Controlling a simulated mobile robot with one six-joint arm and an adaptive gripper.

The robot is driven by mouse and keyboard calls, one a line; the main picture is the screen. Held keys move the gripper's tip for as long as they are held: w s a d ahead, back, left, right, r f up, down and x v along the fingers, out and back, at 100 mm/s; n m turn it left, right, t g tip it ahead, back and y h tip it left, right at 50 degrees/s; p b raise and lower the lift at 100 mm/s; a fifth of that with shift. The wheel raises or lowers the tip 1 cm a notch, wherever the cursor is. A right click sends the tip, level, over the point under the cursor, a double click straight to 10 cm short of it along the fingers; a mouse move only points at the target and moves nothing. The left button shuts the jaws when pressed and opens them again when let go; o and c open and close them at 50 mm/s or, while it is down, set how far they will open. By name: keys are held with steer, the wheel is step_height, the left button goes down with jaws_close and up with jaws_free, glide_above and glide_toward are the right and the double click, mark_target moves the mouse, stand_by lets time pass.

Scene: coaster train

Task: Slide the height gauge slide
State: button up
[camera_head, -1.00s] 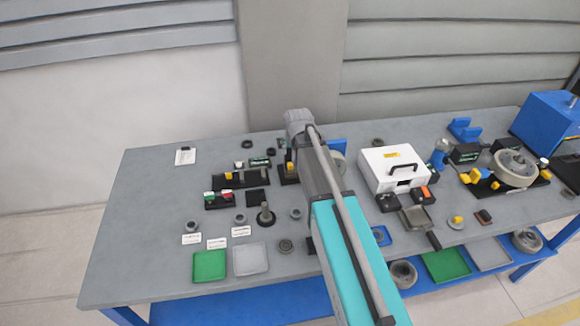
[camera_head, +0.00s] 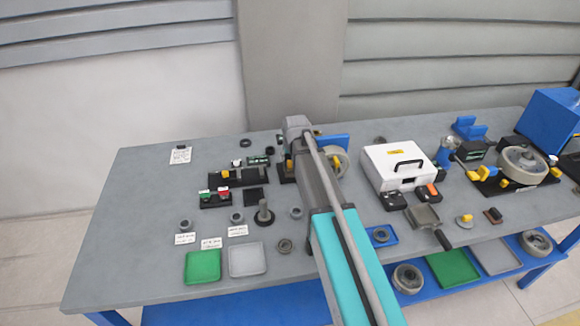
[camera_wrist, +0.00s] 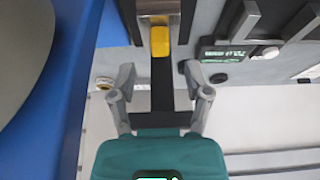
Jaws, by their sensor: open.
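A yellow block (camera_wrist: 160,40), likely the height gauge slide, sits on a dark upright or rail (camera_wrist: 162,85) in the wrist view. My gripper (camera_wrist: 159,76) is open, one finger on either side of the dark rail. The yellow block lies just beyond the fingertips, roughly centred between them, and no contact shows. In the head view a small yellow part (camera_head: 287,165) shows on a black base just left of my arm. My arm hides the rest of it, and my fingertips cannot be made out there.
A blue stand (camera_wrist: 75,70) with a grey wheel (camera_wrist: 20,45) is close on the left in the wrist view. A box with a green display (camera_wrist: 226,54) is on the right. In the head view, a white case (camera_head: 392,165) stands right of my arm. The table's left end is mostly clear.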

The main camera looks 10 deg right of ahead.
mark_target(290, 161)
steer(key=shift+b+x, duration=1.75)
steer(key=shift+x, duration=0.45)
jaws_close()
